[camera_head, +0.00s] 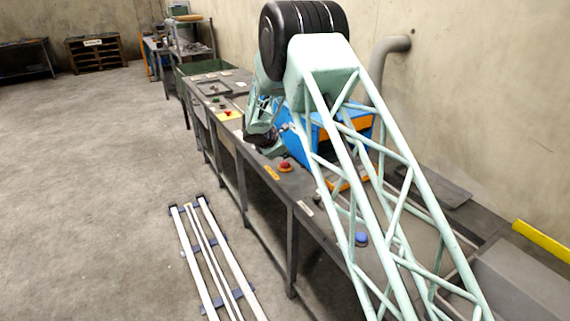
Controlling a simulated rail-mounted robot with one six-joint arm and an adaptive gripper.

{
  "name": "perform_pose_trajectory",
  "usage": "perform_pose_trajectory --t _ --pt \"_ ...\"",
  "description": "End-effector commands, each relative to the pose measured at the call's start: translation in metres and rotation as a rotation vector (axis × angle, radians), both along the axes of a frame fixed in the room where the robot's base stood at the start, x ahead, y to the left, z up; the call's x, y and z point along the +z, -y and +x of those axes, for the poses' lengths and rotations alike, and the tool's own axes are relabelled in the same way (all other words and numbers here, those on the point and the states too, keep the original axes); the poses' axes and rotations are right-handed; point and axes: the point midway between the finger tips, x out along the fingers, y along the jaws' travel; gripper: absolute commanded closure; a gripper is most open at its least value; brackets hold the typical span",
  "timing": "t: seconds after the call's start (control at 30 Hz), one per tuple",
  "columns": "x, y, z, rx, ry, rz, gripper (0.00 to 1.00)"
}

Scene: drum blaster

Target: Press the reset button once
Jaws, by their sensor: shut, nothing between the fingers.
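A blue round button (361,239) sits on the dark bench top, at the lower middle, beside my arm's lattice link. A red button (285,166) sits further along the bench near its front edge, next to a small orange label. The lettering is too small to read, so I cannot tell which is the reset button. My gripper (262,138) hangs low over the bench beyond the red button, shut and empty. It is apart from both buttons in the picture; its fingertips are small and hard to make out.
A blue and orange machine (330,125) stands on the bench behind my gripper. A yellow panel (229,115) with a red knob lies further left. A grey pipe (386,55) comes from the wall. White rails (201,255) lie on the floor, which is otherwise mostly clear.

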Motion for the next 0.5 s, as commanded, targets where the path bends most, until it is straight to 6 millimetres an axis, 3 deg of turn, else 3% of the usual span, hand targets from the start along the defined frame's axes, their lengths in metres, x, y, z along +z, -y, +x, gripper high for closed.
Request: perform_pose_trajectory --t 0.5 --pt "0.032 0.0 0.0 0.0 0.0 0.0 1.0"
